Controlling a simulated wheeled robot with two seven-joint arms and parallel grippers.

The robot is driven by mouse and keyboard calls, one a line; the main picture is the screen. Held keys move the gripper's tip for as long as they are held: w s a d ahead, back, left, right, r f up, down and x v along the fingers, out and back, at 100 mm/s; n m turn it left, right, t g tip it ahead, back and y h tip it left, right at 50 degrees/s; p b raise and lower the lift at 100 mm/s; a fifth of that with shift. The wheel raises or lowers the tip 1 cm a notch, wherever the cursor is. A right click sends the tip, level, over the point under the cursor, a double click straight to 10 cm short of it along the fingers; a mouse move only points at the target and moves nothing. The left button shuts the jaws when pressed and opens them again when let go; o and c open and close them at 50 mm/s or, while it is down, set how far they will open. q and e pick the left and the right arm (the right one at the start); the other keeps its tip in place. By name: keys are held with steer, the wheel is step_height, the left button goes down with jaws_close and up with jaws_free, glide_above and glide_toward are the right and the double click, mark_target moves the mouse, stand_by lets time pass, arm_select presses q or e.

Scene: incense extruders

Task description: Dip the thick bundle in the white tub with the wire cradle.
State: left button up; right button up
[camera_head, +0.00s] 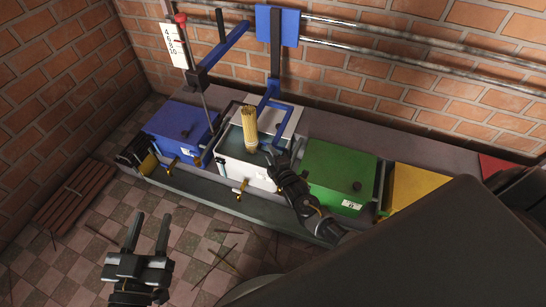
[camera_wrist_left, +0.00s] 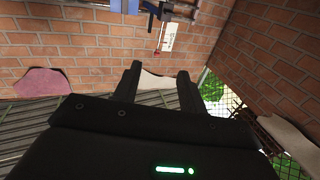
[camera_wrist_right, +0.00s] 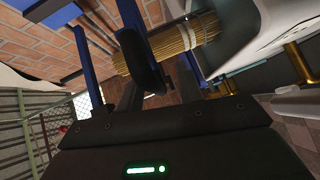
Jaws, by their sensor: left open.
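The white tub (camera_head: 247,173) stands mid-row, with a dark opening on top. The thick tan bundle (camera_head: 250,122) stands nearly upright over this opening; I cannot tell whether its lower end touches the liquid. In the right wrist view the bundle (camera_wrist_right: 203,27) lies across the picture with a pale band near one end, beside the white tub wall (camera_wrist_right: 237,35). I cannot clearly make out the wire cradle. My right gripper (camera_head: 277,153) is just right of the bundle's lower end, its fingers apart. My left gripper (camera_head: 149,232) is open and empty over the floor, front left.
A blue box (camera_head: 180,130) stands left of the tub; a green box (camera_head: 339,172) and a yellow box (camera_head: 415,187) stand right. A blue bracket (camera_head: 274,90) rises behind the tub. A scale board (camera_head: 174,45) stands back left. Sticks litter the tiled floor near a wooden pallet (camera_head: 72,196).

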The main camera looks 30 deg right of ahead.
steer(key=shift+s+r, duration=0.1)
steer(key=shift+s, duration=0.25)
arm_select(q)
steer(key=s+a+f+n+g+y+p, duration=0.1)
steer(key=a+f+n+g+y+p, duration=0.1)
steer(key=a+f+g+y, duration=0.3)
step_height(320, 180, down, 4)
steer(key=shift+s+a+f+g+p, duration=0.1)
steer(key=shift+s+a+g+p, duration=0.25)
steer(key=shift+a, duration=0.3)
arm_select(e)
steer(key=s+r, duration=0.1)
steer(key=s, duration=0.9)
steer(key=shift+r, duration=0.15)
stand_by(1.7)
